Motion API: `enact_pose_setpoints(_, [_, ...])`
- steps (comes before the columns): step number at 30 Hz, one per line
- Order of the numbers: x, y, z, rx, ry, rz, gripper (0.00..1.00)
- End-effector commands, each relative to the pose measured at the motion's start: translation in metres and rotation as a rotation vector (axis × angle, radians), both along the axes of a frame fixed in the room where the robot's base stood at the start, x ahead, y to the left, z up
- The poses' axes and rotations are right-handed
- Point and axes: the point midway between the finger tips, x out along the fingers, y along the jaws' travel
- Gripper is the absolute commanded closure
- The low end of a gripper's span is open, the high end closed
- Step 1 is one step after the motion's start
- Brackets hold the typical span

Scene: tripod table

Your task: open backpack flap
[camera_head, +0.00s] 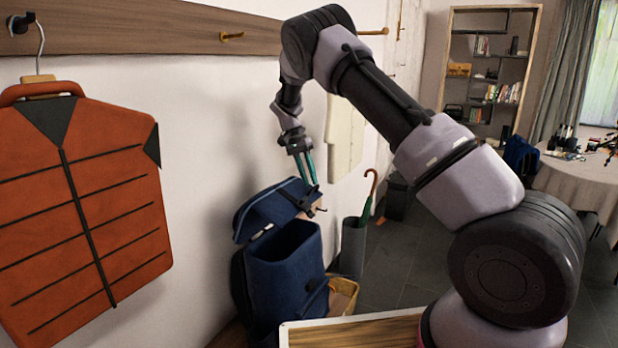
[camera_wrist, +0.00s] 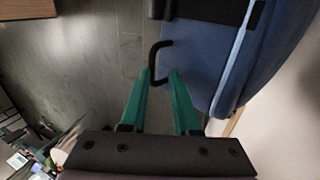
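The dark blue backpack (camera_head: 285,280) stands by the wall, its dark mouth visible. Its blue flap (camera_head: 268,208) is raised and tilted above the mouth, toward the wall side. My gripper (camera_head: 314,184) is at the flap's right end, pointing down. In the wrist view, the gripper (camera_wrist: 161,75) has its two green fingers apart. A thin black bent bar (camera_wrist: 157,58) at the blue fabric's edge reaches between the fingertips, close to the left one. I cannot tell if it touches. The blue fabric (camera_wrist: 205,60) lies just beyond and right of the fingers.
An orange-red jacket (camera_head: 85,200) hangs on the wall at left. An umbrella stand (camera_head: 353,247) and a wicker basket (camera_head: 343,294) are right of the backpack. A wood-topped surface (camera_head: 355,333) is in front.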

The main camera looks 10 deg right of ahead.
Motion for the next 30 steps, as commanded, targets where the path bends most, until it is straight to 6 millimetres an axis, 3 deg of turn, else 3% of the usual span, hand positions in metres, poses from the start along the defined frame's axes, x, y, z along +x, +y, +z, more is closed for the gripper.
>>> enact_pose_setpoints(14, [0.002, 0.001, 0.006, 0.0, -0.002, 0.001, 0.58])
enact_pose_setpoints(30, [0.022, 0.027, 0.092, -0.001, -0.002, 0.0, 0.58])
